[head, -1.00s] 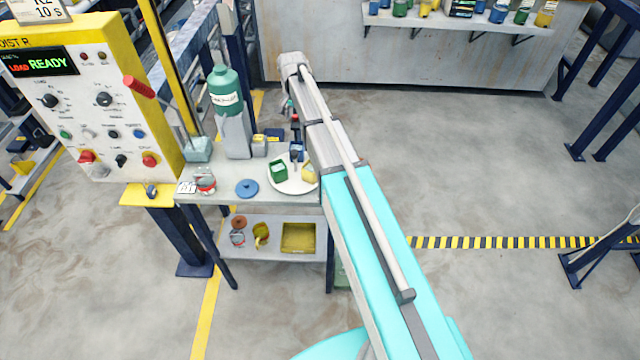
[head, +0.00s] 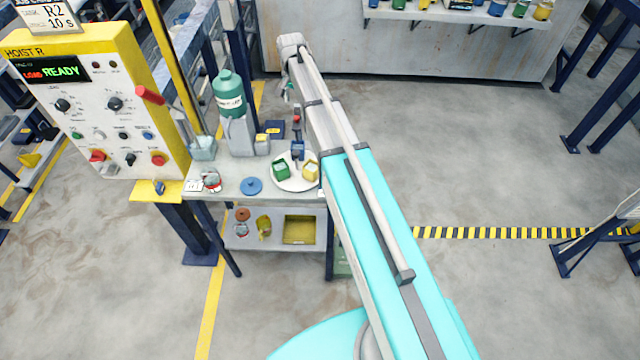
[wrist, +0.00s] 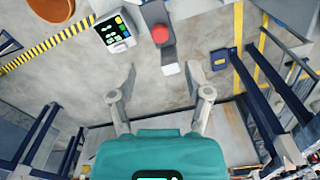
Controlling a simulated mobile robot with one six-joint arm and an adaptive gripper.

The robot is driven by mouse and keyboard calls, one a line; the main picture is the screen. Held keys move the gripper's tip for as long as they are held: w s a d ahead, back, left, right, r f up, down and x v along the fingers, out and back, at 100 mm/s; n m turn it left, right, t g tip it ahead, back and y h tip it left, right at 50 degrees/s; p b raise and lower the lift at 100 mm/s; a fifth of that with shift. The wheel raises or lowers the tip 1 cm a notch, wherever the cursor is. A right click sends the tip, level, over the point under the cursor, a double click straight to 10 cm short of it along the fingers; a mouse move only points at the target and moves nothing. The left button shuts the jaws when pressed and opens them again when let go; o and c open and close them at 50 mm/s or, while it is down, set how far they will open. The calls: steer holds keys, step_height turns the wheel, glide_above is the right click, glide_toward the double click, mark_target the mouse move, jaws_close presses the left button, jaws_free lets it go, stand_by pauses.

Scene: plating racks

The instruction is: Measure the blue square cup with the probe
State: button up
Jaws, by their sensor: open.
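A small blue square shape (head: 297,148), likely the blue cup, is at the back of a round white plate (head: 292,186) on the bench.
A green bottle (head: 229,95), a blue lid (head: 251,186) and a small jar (head: 211,181) stand on the bench. The hoist console (head: 110,110) is at left. In the wrist view, a handheld meter (wrist: 113,32) and a red-topped thing (wrist: 160,35) lie ahead.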

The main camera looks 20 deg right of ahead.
step_height(320, 180, up, 2)
steer(key=shift+p, duration=0.75)
steer(key=s+f+n+b, duration=0.2)
steer(key=s+f+b, duration=0.2)
steer(key=s, duration=0.5)
steer(key=s+f+n+b, duration=0.2)
steer(key=s+f+b, duration=0.2)
steer(key=s, duration=0.6)
steer(key=s+f+n+b, duration=0.3)
steer(key=s+f+b, duration=0.1)
steer(key=s, duration=0.6)
steer(key=shift+s+f+b, duration=0.15)
steer(key=shift+f+b, duration=0.2)
steer(key=shift+b, duration=0.05)
steer(key=shift+a, duration=0.1)
